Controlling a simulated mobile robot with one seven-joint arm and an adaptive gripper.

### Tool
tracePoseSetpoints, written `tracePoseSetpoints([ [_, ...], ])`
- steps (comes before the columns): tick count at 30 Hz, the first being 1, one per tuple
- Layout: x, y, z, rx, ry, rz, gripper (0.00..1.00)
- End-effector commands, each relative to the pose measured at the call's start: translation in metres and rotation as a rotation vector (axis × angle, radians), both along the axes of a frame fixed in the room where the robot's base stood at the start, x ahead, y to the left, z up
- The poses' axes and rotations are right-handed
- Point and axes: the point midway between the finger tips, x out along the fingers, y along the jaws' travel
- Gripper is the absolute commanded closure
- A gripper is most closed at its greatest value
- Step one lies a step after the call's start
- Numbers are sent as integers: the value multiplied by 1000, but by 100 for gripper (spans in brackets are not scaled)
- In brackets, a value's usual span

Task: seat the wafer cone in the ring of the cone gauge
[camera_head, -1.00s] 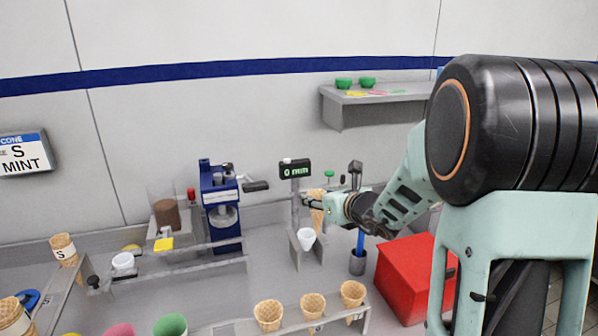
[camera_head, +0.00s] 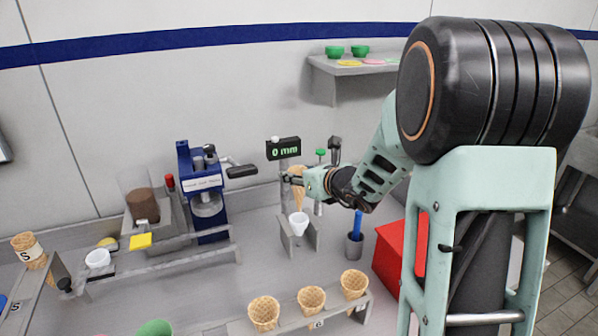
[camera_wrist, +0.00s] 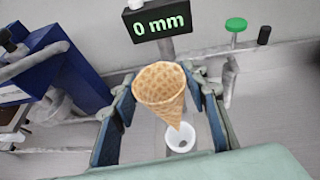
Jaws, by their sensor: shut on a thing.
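A tan wafer cone (camera_wrist: 163,88) is upright between the two fingers of my gripper (camera_wrist: 165,115), point down, in the wrist view. My gripper (camera_head: 297,182) is shut on it; the cone (camera_head: 299,190) also shows in the head view, partly hidden by the fingers. The cone gauge has a black display reading "0 mm" (camera_head: 284,149) on a post. Its white funnel-like ring (camera_head: 299,222) sits in a grey stand below the cone. In the wrist view the white ring (camera_wrist: 181,139) shows just below the cone tip. The cone looks apart from it.
A blue machine (camera_head: 203,192) stands left of the gauge. A grey cup with a blue stick (camera_head: 355,240) and a red box (camera_head: 389,255) are to the right. Several cones stand in a front rack (camera_head: 312,299). A green-topped post (camera_wrist: 236,25) is close on the right.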

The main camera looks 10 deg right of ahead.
Motion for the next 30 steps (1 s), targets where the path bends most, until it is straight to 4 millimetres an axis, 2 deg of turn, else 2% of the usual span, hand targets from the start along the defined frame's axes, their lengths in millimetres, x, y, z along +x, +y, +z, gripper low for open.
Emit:
tracePoseSetpoints([
  [1,0,0,-8,1,1,1,69],
  [30,0,0,-85,0,1,0,69],
])
